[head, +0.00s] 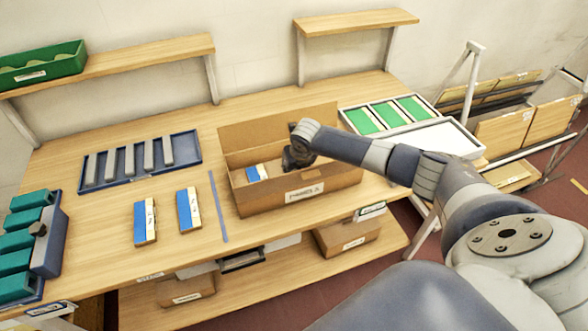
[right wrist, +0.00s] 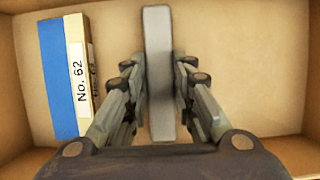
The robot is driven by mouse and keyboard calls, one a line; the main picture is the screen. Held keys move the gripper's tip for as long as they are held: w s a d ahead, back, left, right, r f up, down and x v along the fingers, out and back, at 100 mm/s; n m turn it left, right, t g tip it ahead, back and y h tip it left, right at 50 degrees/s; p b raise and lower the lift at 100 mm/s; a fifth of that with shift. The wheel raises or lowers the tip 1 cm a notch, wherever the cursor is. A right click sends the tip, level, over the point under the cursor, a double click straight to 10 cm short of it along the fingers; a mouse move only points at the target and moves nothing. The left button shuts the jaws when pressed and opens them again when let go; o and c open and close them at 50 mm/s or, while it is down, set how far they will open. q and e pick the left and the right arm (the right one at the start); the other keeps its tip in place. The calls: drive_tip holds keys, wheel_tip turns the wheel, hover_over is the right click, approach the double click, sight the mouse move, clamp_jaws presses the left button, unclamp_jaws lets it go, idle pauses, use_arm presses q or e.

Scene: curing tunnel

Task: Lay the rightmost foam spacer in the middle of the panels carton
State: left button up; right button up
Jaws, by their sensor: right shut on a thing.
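The panels carton (head: 265,203) stands open on the bench with a label on its front. A blue, white and tan panel box (head: 257,173) is inside at its left; in the right wrist view the box (right wrist: 66,75) reads No. 62. My right gripper (head: 292,160) is down in the carton, shut on a grey foam spacer (right wrist: 158,70), which lies right of the panel box with a gap between. I cannot tell whether the spacer touches the carton floor. Several grey foam spacers (head: 148,155) lie in the blue tray (head: 188,138). My left gripper is not in view.
Two blue-and-white panel boxes (head: 189,209) lie left of a blue strip (head: 218,205) on the bench. Green panels (head: 387,114) sit in a white tray behind the right arm. A holder with teal blocks (head: 48,240) stands at far left. Shelves (head: 130,62) hang above.

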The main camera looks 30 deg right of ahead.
drive_tip(key=o, duration=0.7)
drive_tip(key=shift+o, duration=0.2)
drive_tip(key=b+v, duration=0.1)
drive_tip(key=v, duration=1.1)
drive_tip(key=shift+b, duration=0.3)
